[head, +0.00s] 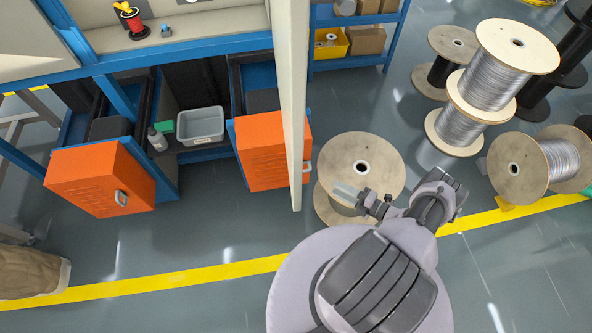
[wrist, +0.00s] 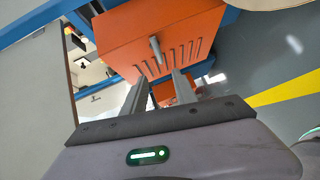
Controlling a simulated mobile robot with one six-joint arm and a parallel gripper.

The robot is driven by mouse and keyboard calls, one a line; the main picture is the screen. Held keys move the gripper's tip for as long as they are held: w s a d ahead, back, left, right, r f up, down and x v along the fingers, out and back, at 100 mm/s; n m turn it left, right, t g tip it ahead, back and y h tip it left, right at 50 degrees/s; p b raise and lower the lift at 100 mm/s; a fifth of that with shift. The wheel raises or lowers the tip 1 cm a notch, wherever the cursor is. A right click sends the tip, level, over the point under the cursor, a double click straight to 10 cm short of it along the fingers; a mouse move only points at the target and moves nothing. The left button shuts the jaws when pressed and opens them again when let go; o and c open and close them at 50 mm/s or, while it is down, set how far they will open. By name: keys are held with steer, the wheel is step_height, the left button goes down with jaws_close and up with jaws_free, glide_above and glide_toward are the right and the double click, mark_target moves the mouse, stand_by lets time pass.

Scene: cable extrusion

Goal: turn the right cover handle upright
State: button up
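The right cover (head: 270,151) is an orange slatted box front, partly hidden in the head view by a pale upright panel. Its grey handle (head: 307,167) shows just right of that panel. In the wrist view, what appears to be the same cover (wrist: 125,42) fills the top, with its grey bar handle (wrist: 156,50) slightly tilted in the picture. My gripper (head: 345,190) is to the right of the cover in the head view. In the wrist view my gripper (wrist: 160,75) has its two fingers apart and empty, with the handle beyond the tips and no visible contact.
The pale panel (head: 293,100) stands close to the left of my gripper. The left orange cover (head: 100,180) has its own handle (head: 121,198). A wooden spool (head: 365,155) lies behind and below my gripper; several more (head: 517,45) stand at right. Floor in front is clear.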

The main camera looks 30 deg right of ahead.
steer(key=b+x, duration=0.2)
steer(key=x, duration=1.4)
steer(key=shift+w+a+f+b, duration=0.1)
steer(key=shift+w+a+b, duration=0.1)
steer(key=shift+b, duration=0.15)
